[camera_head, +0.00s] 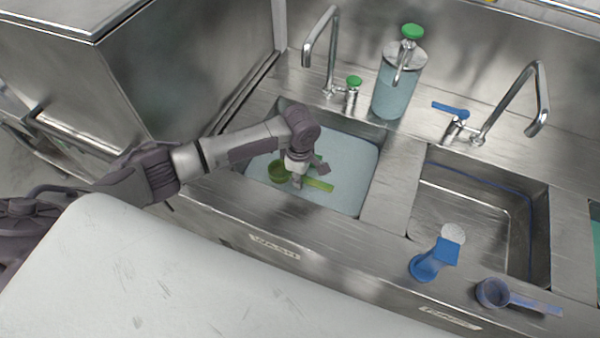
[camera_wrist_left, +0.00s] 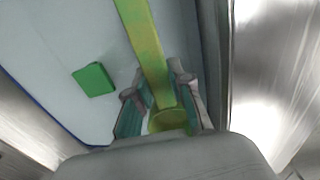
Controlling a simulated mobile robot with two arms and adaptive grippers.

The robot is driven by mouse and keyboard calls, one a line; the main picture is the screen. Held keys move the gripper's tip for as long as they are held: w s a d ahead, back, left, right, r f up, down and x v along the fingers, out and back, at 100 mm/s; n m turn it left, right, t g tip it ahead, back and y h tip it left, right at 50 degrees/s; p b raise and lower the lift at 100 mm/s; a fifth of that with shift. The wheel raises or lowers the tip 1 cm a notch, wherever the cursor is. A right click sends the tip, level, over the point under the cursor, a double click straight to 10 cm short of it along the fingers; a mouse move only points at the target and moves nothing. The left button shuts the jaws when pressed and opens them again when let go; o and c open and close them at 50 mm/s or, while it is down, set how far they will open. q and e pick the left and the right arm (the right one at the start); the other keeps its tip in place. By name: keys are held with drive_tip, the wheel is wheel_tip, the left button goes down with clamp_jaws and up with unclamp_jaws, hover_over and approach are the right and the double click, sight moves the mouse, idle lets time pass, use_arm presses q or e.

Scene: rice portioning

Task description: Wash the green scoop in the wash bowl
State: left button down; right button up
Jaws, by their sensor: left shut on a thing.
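The wash bowl (camera_head: 366,185) is the left sink, filled with pale bluish water. A label reading "WASH" is on its front edge. My left gripper (camera_head: 297,178) reaches down into it and is shut on the green scoop, at the handle near the cup. The scoop's cup (camera_head: 279,173) is left of the fingers and its yellow-green handle (camera_head: 320,185) points right. In the left wrist view the handle (camera_wrist_left: 146,45) runs up between the fingers (camera_wrist_left: 160,100), and the cup is partly hidden. I cannot tell how deep the scoop is. My right gripper is not in view.
A flat green block (camera_wrist_left: 94,79) shows in the bowl. A soap dispenser (camera_head: 393,85) and faucet (camera_head: 321,45) stand behind. The right sink (camera_head: 480,205) looks empty. A blue upright tool (camera_head: 436,259) and a blue scoop (camera_head: 495,293) are on the front ledge.

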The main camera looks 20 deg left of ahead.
use_arm(q)
wheel_tip(320, 180, down, 12)
drive_tip(key=b, duration=0.5)
drive_tip(key=shift+f+b, duration=0.2)
drive_tip(key=shift+b, duration=0.15)
drive_tip(key=shift+f+b, duration=0.3)
drive_tip(key=shift+f, duration=0.4)
drive_tip(key=shift+r, duration=0.15)
wheel_tip(320, 180, up, 12)
drive_tip(key=p, duration=1.3)
drive_tip(key=shift+r, duration=0.2)
drive_tip(key=shift+r+p, duration=0.55)
drive_tip(key=shift+r, duration=4.5)
